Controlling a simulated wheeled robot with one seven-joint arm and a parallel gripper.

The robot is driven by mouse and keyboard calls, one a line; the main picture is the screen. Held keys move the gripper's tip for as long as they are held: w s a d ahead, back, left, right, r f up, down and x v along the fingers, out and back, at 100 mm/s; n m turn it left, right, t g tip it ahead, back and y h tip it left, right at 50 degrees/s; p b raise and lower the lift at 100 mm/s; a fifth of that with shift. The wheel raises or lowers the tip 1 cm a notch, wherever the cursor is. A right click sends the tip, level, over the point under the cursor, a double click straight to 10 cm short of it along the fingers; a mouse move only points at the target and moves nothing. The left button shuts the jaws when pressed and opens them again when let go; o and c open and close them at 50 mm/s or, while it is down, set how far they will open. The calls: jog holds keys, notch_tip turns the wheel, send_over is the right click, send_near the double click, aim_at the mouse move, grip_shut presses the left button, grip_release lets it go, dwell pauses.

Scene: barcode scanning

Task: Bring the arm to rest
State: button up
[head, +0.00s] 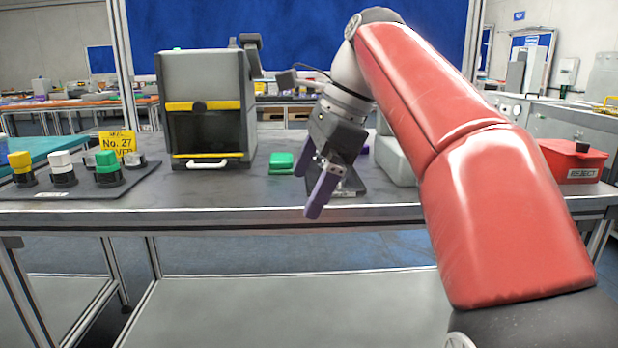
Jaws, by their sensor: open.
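My gripper (313,192) hangs from my red-sleeved arm in the head view, with its purple fingers pointing down and to the left. The fingers are apart with nothing visible between them. It appears above the front part of the grey table (230,193), in front of a dark flat plate (349,186). A green block (281,163) is on the table just left of my gripper. Part of the table behind my gripper and arm is hidden.
A grey box machine (205,115) with yellow bars stands left of my gripper. Several capped buttons or jars stand on a dark tray (95,190) at the left, by a yellow "No. 27" sign (117,142). A red box (572,162) is at the right, beyond my arm.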

jog(key=s+d+f+n+t+h, duration=0.1)
jog(key=s+d+f+n, duration=0.4)
jog(key=f, duration=0.3)
jog(key=s+d+f+n+t+h, duration=0.2)
jog(key=s+d+f+n, duration=0.3)
jog(key=f, duration=0.4)
jog(key=s+d+f+n+t+h, duration=0.1)
jog(key=s+d+f+n+t, duration=0.1)
jog(key=s+d+f+n, duration=0.3)
notch_tip(320, 180, down, 4)
jog(key=shift+s+f+n+h, duration=0.1)
jog(key=shift+s+n+h, duration=0.3)
jog(key=shift+s, duration=0.65)
jog(key=shift+d, duration=0.1)
